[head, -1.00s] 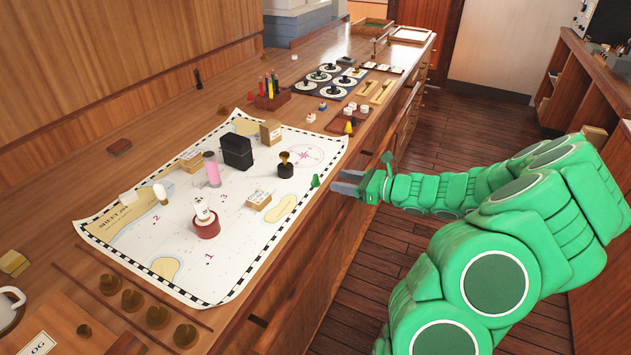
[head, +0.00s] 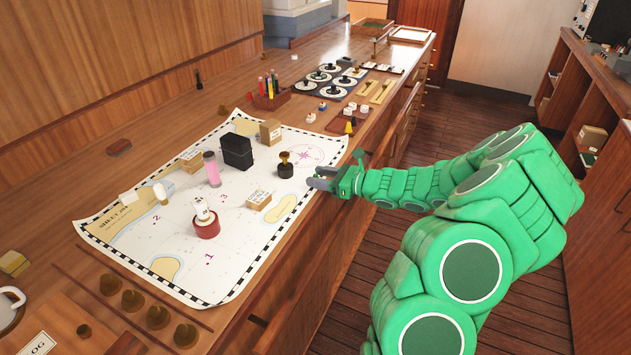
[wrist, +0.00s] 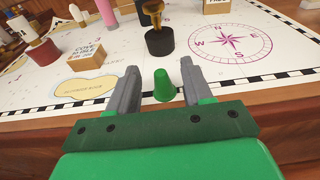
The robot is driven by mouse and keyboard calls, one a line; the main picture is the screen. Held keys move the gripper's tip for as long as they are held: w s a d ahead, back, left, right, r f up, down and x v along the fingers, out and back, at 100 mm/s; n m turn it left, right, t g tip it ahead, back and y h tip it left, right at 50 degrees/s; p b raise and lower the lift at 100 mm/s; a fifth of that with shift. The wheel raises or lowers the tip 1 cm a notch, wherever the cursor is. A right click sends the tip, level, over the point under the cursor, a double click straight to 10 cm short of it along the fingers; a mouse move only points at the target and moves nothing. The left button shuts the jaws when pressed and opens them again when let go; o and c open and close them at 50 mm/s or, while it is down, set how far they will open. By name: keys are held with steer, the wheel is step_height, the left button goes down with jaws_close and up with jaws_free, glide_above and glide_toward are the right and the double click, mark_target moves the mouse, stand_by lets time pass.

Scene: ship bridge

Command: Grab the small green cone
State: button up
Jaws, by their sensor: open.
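The small green cone (wrist: 162,86) stands upright near the edge of the chart (wrist: 257,85) in the wrist view. It lies between the two grey fingers of my gripper (wrist: 160,88), with a gap on each side. In the head view my gripper (head: 318,178) is at the counter's front edge, by the chart's right border. The cone is mostly hidden there behind the gripper. My gripper is open and holds nothing.
A dark round stamp with a brass handle (head: 285,166) stands beyond the gripper. A small labelled box (head: 259,200) is to the left. A yellow cone (head: 348,127) stands farther back on a brown tray. Bare chart lies around the compass rose.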

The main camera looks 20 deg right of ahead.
steer(key=shift+c, duration=0.5)
jaws_close()
